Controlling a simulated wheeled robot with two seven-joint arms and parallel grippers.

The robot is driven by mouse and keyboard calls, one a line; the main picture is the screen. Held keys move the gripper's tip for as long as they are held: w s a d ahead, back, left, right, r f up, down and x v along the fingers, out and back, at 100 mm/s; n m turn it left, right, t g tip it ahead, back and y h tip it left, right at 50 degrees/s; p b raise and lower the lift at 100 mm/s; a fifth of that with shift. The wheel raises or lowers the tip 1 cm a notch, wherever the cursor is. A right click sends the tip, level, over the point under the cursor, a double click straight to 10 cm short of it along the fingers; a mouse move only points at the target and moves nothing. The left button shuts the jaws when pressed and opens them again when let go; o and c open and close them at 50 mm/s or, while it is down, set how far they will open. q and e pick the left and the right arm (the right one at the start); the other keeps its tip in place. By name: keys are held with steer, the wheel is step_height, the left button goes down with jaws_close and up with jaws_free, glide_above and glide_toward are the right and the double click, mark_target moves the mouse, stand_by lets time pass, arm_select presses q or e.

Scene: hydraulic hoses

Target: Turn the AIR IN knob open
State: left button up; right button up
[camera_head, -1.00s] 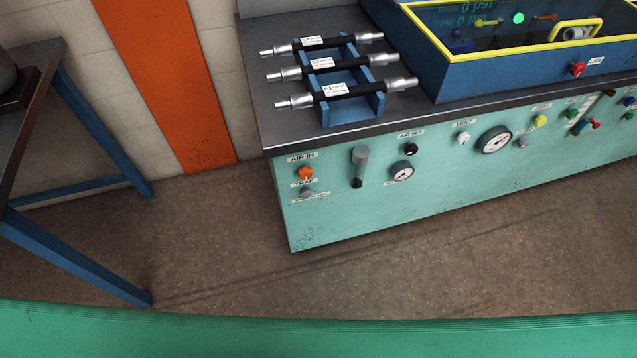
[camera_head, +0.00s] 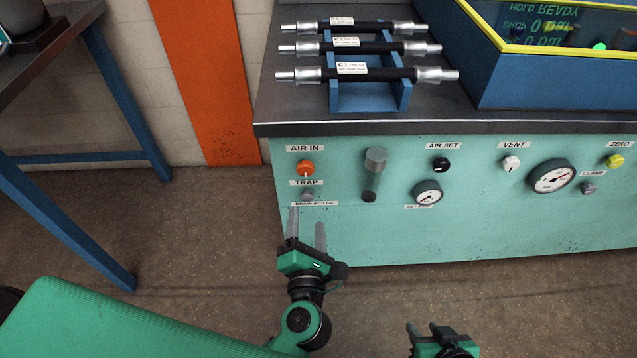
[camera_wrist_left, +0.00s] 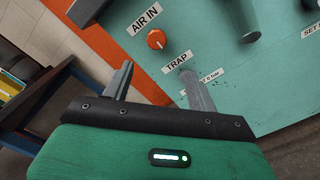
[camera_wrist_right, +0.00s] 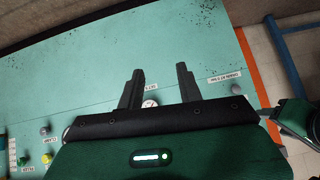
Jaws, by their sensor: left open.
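The orange AIR IN knob (camera_head: 305,168) is on the left end of the teal panel, under its AIR IN label (camera_head: 305,149). In the left wrist view the knob (camera_wrist_left: 156,39) sits ahead of the fingers, with a pale line on its face. My left gripper (camera_head: 307,226) is open and empty, below the knob and the TRAP label, fingers pointing up toward the panel. The left wrist view shows it too (camera_wrist_left: 157,85). My right gripper (camera_head: 436,332) is low at the bottom edge of the head view. In the right wrist view its fingers (camera_wrist_right: 158,88) are apart and empty.
The grey TRAP knob (camera_head: 307,195) is just below the AIR IN knob. A grey cylinder (camera_head: 375,160) sticks out to the right, near a gauge (camera_head: 428,192). Labelled hoses (camera_head: 370,74) rest on a blue rack on the bench top. A blue-legged table (camera_head: 130,110) stands left.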

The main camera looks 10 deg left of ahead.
mark_target(305, 172)
arm_select(q)
steer(key=shift+n, duration=0.4)
steer(key=x, duration=1.3)
steer(key=shift+w+a+r, duration=0.3)
steer(key=shift+a+r, duration=0.05)
steer(key=c, duration=1)
